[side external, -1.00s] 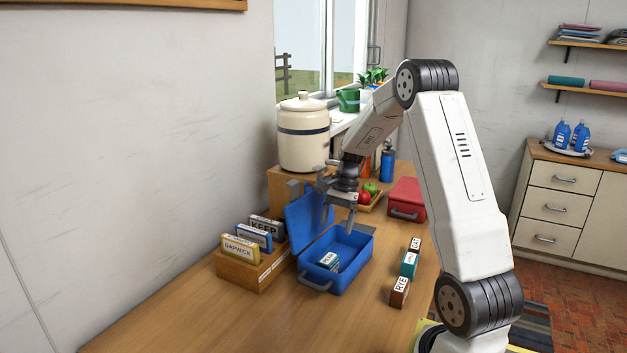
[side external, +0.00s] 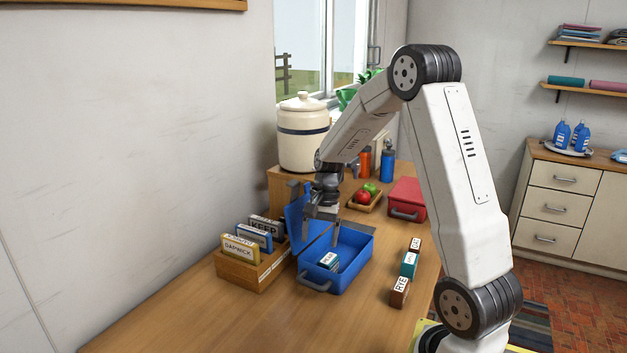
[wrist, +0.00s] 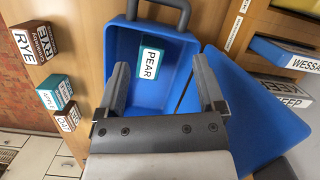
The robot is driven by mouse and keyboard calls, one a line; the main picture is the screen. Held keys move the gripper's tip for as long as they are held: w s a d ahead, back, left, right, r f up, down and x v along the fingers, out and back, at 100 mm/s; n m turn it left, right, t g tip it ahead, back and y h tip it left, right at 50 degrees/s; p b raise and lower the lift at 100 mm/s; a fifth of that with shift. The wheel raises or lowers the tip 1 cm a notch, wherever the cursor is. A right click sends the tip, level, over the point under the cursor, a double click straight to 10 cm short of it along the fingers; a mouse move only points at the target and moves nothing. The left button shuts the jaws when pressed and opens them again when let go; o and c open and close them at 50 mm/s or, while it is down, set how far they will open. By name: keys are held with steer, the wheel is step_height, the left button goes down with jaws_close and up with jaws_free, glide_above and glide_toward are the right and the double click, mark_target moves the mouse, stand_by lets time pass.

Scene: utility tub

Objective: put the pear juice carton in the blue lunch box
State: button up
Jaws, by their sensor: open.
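The pear juice carton (wrist: 151,62), teal and white with a PEAR label, lies inside the blue lunch box (wrist: 112,40), near its handle end. In the side external view the carton (side external: 328,260) sits low in the open blue lunch box (side external: 352,272), whose lid is raised at the back left. My gripper (side external: 322,238) is over the lunch box, apart from the carton. In the wrist view my gripper (wrist: 163,82) is open with nothing held between its fingers.
Beside the lunch box stand several small boxes labelled RYE (side external: 399,291) and others. A wooden rack (side external: 245,270) with labelled boxes is to the left. A red lunch box (side external: 407,199) and a fruit tray (side external: 364,203) stand behind. The front table is clear.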

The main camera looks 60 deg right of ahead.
steer(key=s+a+n+t+h, duration=0.1)
steer(key=s+a+n, duration=0.2)
steer(key=a+n, duration=0.4)
steer(key=s+a+f+n+t+h, duration=0.1)
steer(key=s+a+n, duration=0.2)
steer(key=a+n, duration=0.4)
steer(key=a, duration=0.6)
steer(key=shift+f+n+t+h, duration=0.2)
steer(key=shift+n+t+h, duration=0.1)
steer(key=shift+n+h, duration=0.1)
